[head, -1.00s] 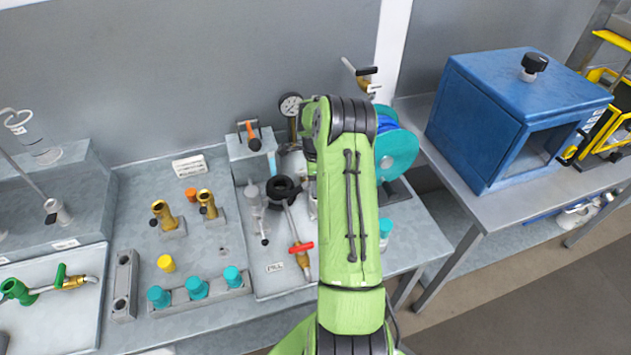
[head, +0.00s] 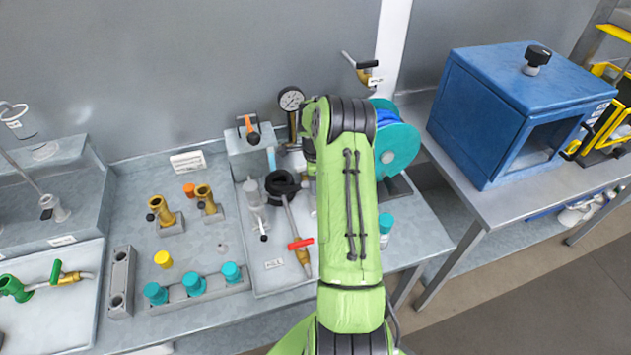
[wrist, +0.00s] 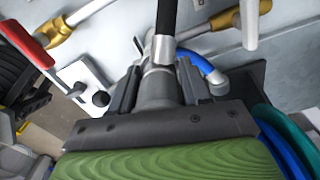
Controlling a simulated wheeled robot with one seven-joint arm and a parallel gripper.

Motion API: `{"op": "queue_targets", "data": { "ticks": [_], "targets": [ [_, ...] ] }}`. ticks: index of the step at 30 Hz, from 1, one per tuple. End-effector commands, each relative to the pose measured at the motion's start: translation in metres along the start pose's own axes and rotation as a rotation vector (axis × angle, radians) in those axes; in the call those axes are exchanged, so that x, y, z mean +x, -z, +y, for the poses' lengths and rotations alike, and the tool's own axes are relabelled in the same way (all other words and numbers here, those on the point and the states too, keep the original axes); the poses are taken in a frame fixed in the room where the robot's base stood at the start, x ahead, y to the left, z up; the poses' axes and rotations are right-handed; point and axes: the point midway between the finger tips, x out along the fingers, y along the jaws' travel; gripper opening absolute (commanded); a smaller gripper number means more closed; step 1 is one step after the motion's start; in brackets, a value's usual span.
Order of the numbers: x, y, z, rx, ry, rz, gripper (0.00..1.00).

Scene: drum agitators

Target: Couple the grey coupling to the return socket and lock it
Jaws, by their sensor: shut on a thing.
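My gripper (wrist: 157,88) shows in the wrist view, its dark fingers closed on both sides of a grey cylindrical body, which looks like the grey coupling (wrist: 157,92). A silver collar and a black bar or hose (wrist: 166,18) stand above this body in the picture, and a blue hose (wrist: 208,68) curves off to its right. I cannot tell whether the coupling touches a socket. The return socket cannot be made out for certain. In the head view my green arm hides the gripper and the coupling.
In the wrist view, a red-handled brass valve (wrist: 28,42) is at upper left and a brass fitting (wrist: 218,20) at upper right. In the head view, a pressure gauge (head: 291,98) and a teal hose reel (head: 398,148) flank my arm. A blue cabinet (head: 490,130) stands right.

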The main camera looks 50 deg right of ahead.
Motion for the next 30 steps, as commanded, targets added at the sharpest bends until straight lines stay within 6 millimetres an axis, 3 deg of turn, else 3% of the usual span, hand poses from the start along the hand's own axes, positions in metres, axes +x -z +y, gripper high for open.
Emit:
{"op": "queue_targets", "data": {
  "ticks": [22,23,28,30],
  "targets": [
    [0.0067,0.0,-0.0004,0.0,0.001,0.0,0.0],
    [0.0067,0.0,-0.0004,0.0,0.001,0.0,0.5],
    [0.0069,0.0,0.0,0.0,0.0,0.0,0.76],
    [0.0072,0.0,0.0004,0.0,-0.001,0.0,0.76]
  ]
}}
